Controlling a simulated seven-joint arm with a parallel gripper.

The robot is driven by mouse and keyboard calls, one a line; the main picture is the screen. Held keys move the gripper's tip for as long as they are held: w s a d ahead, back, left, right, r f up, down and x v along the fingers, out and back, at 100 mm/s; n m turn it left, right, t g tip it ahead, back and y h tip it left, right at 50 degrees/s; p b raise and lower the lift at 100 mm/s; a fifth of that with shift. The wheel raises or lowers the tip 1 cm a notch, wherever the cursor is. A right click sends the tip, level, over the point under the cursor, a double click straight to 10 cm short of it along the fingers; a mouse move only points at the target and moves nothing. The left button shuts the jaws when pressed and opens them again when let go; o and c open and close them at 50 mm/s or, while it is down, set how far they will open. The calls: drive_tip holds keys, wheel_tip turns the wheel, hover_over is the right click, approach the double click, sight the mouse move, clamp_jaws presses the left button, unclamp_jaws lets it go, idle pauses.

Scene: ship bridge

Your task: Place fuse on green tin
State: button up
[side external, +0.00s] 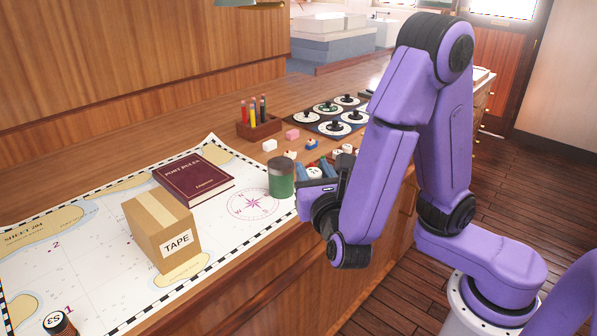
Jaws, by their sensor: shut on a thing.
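The fingers and hand hide most of this piece. In the picture the left finger is close to the tin; I cannot tell whether they touch.
A tape box (160,235) and a dark red book (194,182) lie on the chart (95,205). A pencil holder (259,127), several small blocks and a board of round dials (330,117) are behind.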

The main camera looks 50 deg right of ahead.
drive_tip(key=w+d+r, duration=0.5)
drive_tip(key=d+r, duration=0.3)
drive_tip(key=d, duration=0.1)
hover_over(281, 163)
drive_tip(key=shift+n+y, duration=0.3)
drive_tip(key=f, duration=0.8)
drive_tip(key=shift+s, duration=0.2)
drive_tip(key=shift+w+f, duration=0.25)
drive_tip(key=shift+f, duration=1.65)
drive_tip(key=shift+f, duration=0.15)
drive_tip(key=o, duration=1)
drive_tip(key=shift+o, duration=0.2)
